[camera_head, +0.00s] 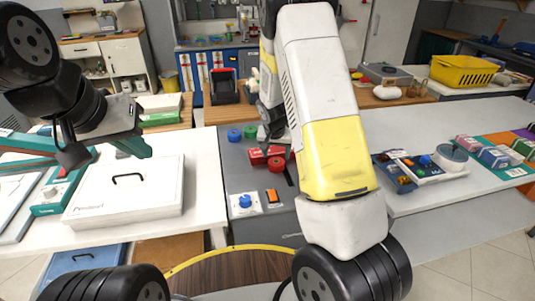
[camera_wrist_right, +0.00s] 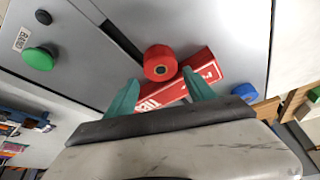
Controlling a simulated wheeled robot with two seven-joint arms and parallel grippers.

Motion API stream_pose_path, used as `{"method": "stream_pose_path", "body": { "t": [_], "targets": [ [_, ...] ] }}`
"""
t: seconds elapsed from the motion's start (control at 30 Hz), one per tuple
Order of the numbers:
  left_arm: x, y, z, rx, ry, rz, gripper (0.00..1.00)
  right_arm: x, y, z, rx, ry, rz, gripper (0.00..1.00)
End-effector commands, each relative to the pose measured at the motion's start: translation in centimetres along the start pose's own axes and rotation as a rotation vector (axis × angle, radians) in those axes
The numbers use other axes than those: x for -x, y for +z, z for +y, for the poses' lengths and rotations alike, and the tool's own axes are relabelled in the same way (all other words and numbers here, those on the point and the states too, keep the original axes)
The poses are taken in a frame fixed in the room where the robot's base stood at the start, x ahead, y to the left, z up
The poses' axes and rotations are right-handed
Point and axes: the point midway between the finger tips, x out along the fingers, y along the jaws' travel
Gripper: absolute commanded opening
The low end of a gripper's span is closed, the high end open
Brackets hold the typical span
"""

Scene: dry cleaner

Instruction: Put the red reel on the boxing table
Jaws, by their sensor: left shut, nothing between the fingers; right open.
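The red reel (camera_head: 277,164) stands on the grey table (camera_head: 240,180) in front of a red box (camera_head: 257,156). In the right wrist view the red reel (camera_wrist_right: 160,62) lies just ahead of my right gripper (camera_wrist_right: 161,80), whose teal fingers are open, with the red box (camera_wrist_right: 207,66) behind and beside it. Whether the fingers flank the reel or stop short of it, I cannot tell. In the head view my right arm hides most of this gripper. My left gripper (camera_head: 138,148) is shut and empty, above the left white table. I cannot tell which table is the boxing table.
A blue reel (camera_head: 234,135) and a green reel (camera_head: 250,131) stand further back on the grey table. A blue knob (camera_head: 245,201) and an orange switch (camera_head: 272,196) are at its front. A white case (camera_head: 128,192) lies left. The right table (camera_head: 440,200) holds a tray and small boxes.

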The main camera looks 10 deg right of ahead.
Motion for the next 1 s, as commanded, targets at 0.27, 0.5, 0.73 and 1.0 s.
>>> {"method": "stream_pose_path", "body": {
  "t": [0.27,0.5,0.73,1.0],
  "targets": [
    [0.0,0.0,0.0,0.0,0.0,0.0,0.0,-4.1,0.1,-0.1,0.001,0.001,-0.002,0.63],
    [0.0,0.0,0.0,0.0,0.0,0.0,0.0,-5.3,0.1,-0.2,0.001,-0.001,0.0,0.63],
    [0.0,0.0,0.0,0.0,0.0,0.0,0.0,-5.2,0.1,-0.2,0.001,-0.001,-0.001,0.43],
    [0.0,0.0,0.0,0.0,0.0,0.0,0.0,-5.2,0.1,-0.2,0.001,-0.001,0.0,0.09]
  ]
}}
